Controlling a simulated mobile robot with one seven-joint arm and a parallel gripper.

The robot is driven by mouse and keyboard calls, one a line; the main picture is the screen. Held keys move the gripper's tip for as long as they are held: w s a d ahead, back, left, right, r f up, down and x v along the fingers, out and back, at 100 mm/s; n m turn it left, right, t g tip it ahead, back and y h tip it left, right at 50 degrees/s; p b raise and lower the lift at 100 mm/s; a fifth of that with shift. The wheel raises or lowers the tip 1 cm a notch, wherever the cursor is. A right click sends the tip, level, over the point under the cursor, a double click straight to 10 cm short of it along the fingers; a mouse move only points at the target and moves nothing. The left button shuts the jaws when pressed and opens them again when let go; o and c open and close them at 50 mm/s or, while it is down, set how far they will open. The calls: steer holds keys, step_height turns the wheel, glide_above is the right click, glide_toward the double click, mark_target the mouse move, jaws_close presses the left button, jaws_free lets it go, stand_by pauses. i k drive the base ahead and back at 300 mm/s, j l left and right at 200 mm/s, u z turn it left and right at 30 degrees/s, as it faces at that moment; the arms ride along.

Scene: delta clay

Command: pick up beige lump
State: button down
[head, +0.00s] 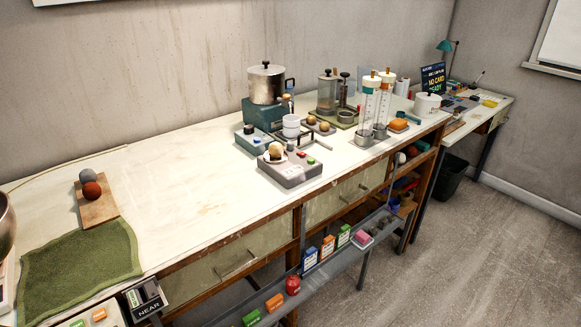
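A beige lump (276,149) sits on a small pale dish on top of a grey boxy device (291,170) near the front edge of the long workbench, right of the middle. Two tan-brown round lumps (325,126) sit on a small tray behind it, close together. My gripper is not in view.
The workbench (190,190) is clear left of the device. A green cloth (80,265) and a board with two balls (96,208) lie left.

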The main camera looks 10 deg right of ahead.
mark_target(275, 150)
steer(key=i+l, duration=0.4)
steer(key=l, duration=0.15)
steer(key=i+l+z, duration=0.1)
steer(key=i+l, duration=0.25)
steer(key=l, duration=0.25)
steer(key=i+j, duration=0.2)
steer(key=i, duration=0.3)
